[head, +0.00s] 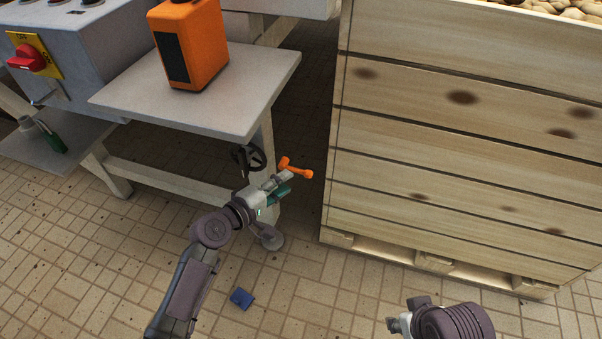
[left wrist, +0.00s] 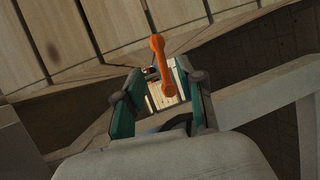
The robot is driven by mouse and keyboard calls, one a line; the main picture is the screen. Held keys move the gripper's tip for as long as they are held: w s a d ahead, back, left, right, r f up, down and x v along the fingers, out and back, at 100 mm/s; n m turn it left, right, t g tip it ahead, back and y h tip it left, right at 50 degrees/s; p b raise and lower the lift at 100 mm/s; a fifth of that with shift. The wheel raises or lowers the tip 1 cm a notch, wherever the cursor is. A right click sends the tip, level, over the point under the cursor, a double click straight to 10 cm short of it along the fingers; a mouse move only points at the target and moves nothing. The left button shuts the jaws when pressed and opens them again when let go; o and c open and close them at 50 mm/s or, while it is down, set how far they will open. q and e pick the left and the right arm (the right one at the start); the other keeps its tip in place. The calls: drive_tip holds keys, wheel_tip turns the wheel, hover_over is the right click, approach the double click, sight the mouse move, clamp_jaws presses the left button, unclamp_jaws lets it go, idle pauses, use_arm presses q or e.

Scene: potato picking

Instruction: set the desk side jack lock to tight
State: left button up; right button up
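The jack lock is an orange lever (head: 297,169) with a knob at its end, below the right edge of the desk (head: 205,95). It also shows in the left wrist view (left wrist: 158,62), running lengthwise between the fingers. My left gripper (head: 284,184) is at the lever, just below it in the head view. Its teal-padded fingers (left wrist: 162,105) are apart on both sides of the lever, with gaps showing. My right gripper (head: 397,314) is low in the head view, away from the desk; its fingers are too unclear to judge.
A black handwheel (head: 250,157) sits behind my left gripper, by the desk leg. A large wooden crate (head: 450,140) of potatoes stands close on the right. An orange box-shaped device (head: 200,45) stands on the desk. A blue object (head: 241,298) lies on the tiled floor.

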sight(301, 170)
use_arm(q)
drive_tip(key=b+x, duration=0.1)
drive_tip(key=x, duration=0.6)
drive_tip(key=shift+w+d+f, duration=0.1)
clamp_jaws()
